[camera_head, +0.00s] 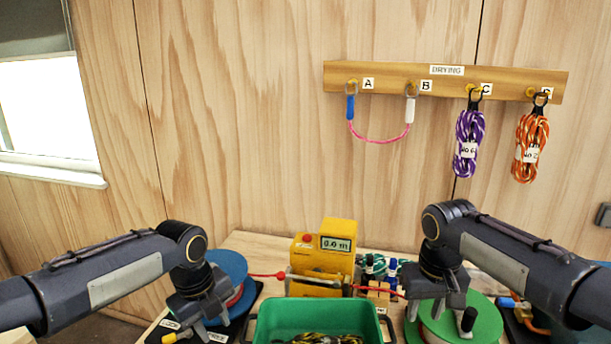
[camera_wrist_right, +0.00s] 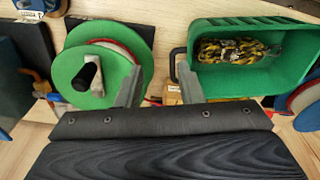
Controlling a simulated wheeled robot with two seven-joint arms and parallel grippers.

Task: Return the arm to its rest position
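My left gripper (camera_head: 212,322) hangs fingers down at the front left, in front of the blue reel (camera_head: 232,272). Its fingers look apart, with nothing seen between them. My right gripper (camera_head: 440,306) is over the left part of the green reel (camera_head: 483,322). In the right wrist view the right gripper (camera_wrist_right: 158,88) has its two fingers well apart with nothing between them. The green reel (camera_wrist_right: 82,78) with its black knob is left of the fingers there. The green crate (camera_wrist_right: 250,79) is to their right.
The green crate (camera_head: 318,312) holds a yellow-black rope (camera_head: 325,339). A yellow counter (camera_head: 322,262) reading 0.0 m stands behind it, with a red cord. On the wall rack (camera_head: 400,79), a pink cord (camera_head: 380,138) spans A and B; purple (camera_head: 468,143) and orange (camera_head: 530,146) coils hang rightward.

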